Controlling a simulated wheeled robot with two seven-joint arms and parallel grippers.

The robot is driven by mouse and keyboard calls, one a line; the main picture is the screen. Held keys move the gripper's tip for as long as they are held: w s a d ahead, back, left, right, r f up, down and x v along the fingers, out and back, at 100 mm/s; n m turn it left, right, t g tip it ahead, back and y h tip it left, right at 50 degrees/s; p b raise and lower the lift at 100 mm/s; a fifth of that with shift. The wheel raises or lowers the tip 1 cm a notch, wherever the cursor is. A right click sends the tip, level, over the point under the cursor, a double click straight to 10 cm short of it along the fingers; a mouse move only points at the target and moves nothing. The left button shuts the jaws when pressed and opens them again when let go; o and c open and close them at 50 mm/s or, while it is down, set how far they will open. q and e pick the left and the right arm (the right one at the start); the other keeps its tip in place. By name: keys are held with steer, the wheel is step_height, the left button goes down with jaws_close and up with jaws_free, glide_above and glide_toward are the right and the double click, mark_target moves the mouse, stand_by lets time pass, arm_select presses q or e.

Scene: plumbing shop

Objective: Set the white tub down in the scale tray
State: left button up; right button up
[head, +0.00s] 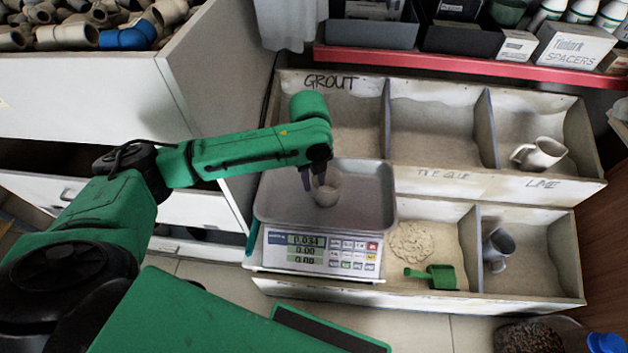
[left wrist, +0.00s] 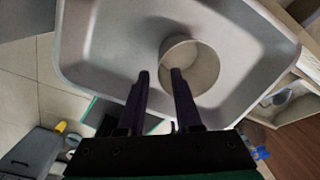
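My left gripper (head: 313,178) is over the tub's left side, pointing down. In the left wrist view the white tub (left wrist: 203,68) looks empty, inside the scale tray (left wrist: 110,45). The left gripper's fingers (left wrist: 160,76) are apart, one overlapping the tub's near left rim and the other outside it. I cannot tell whether either finger touches the tub. My right gripper is not in view.
Wooden bins labelled grout (head: 355,120) and lime (head: 540,120) stand behind and right of the scale. A red shelf edge (head: 450,65) runs above. A drawer cabinet (head: 100,95) stands left.

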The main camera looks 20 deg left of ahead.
arm_select(q)
step_height(320, 180, up, 11)
steer(key=p, duration=0.2)
steer(key=shift+s+a, duration=0.15)
steer(key=shift+s, duration=0.05)
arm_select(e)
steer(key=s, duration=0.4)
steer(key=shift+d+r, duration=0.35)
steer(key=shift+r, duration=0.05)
arm_select(q)
steer(key=shift+s, duration=0.1)
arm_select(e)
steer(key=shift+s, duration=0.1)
